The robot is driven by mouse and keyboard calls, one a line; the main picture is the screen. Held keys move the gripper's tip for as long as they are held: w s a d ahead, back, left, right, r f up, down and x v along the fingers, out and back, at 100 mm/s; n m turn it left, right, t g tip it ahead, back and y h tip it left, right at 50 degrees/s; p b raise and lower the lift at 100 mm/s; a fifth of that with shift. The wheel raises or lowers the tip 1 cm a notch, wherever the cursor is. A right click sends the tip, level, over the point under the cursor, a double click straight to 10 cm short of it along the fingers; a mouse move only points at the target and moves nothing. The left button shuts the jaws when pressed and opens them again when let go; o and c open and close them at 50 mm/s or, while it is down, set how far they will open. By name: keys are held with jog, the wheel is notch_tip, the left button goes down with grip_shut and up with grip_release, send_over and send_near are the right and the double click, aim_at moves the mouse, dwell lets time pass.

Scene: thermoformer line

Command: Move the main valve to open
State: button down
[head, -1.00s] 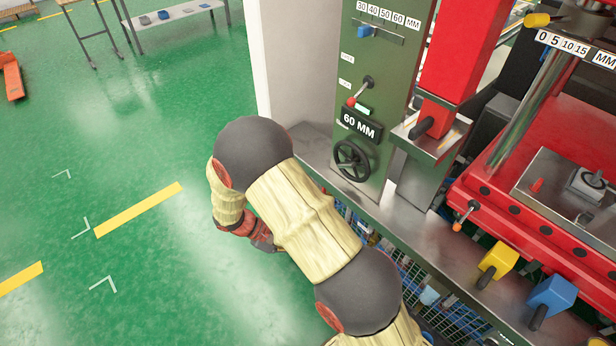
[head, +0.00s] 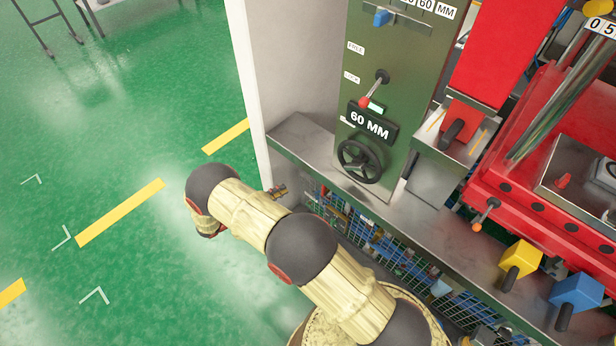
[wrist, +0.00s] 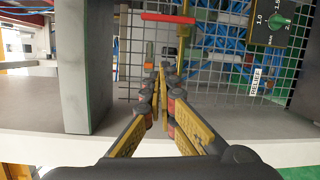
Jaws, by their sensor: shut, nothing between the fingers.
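In the wrist view a long red handle (wrist: 167,17) lies crosswise at the top, meeting a yellow upright part (wrist: 185,32). It looks like the main valve's lever, but no label confirms this. My gripper (wrist: 164,70) is shut and empty, its fingers pointing at the wire mesh, below the red handle in the picture and apart from it. In the head view my arm's links hide most of the gripper. A small brownish piece (head: 278,190) shows beside the cabinet's lower corner; I cannot tell whether it is my fingertips or a fitting.
A dial box (wrist: 280,22) with a green knob and a "RELIEF" label (wrist: 257,82) are at right. A grey panel (wrist: 88,65) stands left of my fingers. The green control panel (head: 397,100) rises above the metal ledge (head: 300,145).

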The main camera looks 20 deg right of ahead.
aim_at(324, 188)
jog(key=s+d+r+m+b, duration=0.1)
jog(key=s+d+b, duration=0.1)
jog(key=d, duration=0.9)
jog(key=shift+s+d+m+h+b, duration=0.25)
jog(key=shift+d+m+h+b, duration=0.05)
jog(key=shift+b, duration=0.1)
